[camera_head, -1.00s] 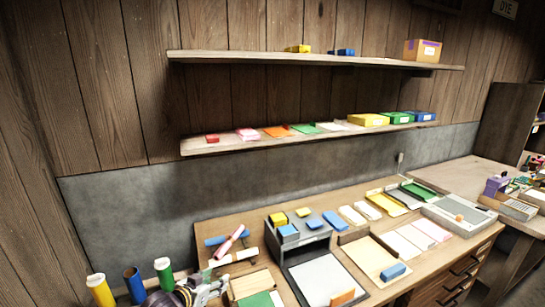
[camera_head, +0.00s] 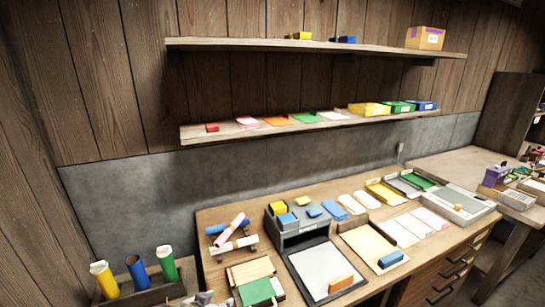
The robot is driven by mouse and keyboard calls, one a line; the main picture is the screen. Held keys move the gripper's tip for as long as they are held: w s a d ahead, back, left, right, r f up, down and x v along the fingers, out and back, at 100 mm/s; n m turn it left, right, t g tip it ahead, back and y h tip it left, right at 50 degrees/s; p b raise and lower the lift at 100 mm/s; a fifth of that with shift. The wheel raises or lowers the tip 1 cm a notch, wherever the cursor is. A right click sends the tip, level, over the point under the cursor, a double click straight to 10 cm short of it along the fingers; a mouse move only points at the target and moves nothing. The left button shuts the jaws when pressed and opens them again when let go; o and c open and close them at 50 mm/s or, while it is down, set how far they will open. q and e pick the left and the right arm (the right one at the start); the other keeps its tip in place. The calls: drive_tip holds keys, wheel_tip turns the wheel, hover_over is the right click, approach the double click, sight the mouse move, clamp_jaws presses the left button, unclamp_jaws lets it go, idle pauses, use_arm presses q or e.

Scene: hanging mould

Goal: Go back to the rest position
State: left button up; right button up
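Only the tip of one of my grippers (camera_head: 204,299), most likely the left, shows at the bottom edge, just right of the rack with coloured rolls. It is cut off by the frame, so I cannot tell whether it is open or shut, and no held object shows. My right gripper is out of view. On the bench, a dark-edged tray (camera_head: 291,257) holds a pale sheet, with an orange block (camera_head: 341,282) on it. A pink roll (camera_head: 230,229) and a white roll (camera_head: 234,246) lie near a blue one at the bench's left.
Two wall shelves, the upper (camera_head: 250,44) and the lower (camera_head: 230,132), carry small boxes and coloured sheets. A rack (camera_head: 150,297) holds yellow, blue and green rolls at bottom left. A grey organiser (camera_head: 285,239) and several sheets and trays crowd the bench (camera_head: 216,270).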

use_arm(q)
drive_tip(key=s+a+f+n+g+y, duration=0.1)
drive_tip(key=s+a+g, duration=0.2)
drive_tip(key=s, duration=0.6)
drive_tip(key=s+a+f+n+g+y, duration=0.1)
drive_tip(key=s+a+g+y, duration=0.15)
drive_tip(key=s, duration=0.65)
wheel_tip(320, 180, down, 33)
drive_tip(key=s+g, duration=0.1)
drive_tip(key=s, duration=0.2)
drive_tip(key=s+a+f, duration=0.2)
drive_tip(key=s+f, duration=0.8)
drive_tip(key=s, duration=0.1)
drive_tip(key=s+a+f+g, duration=0.1)
drive_tip(key=s+a+f, duration=0.1)
drive_tip(key=s+f, duration=0.8)
drive_tip(key=shift+s+m+h, duration=0.3)
drive_tip(key=shift+s+h, duration=0.05)
drive_tip(key=shift+s, duration=0.2)
drive_tip(key=shift+o, duration=0.5)
drive_tip(key=shift+a, duration=0.1)
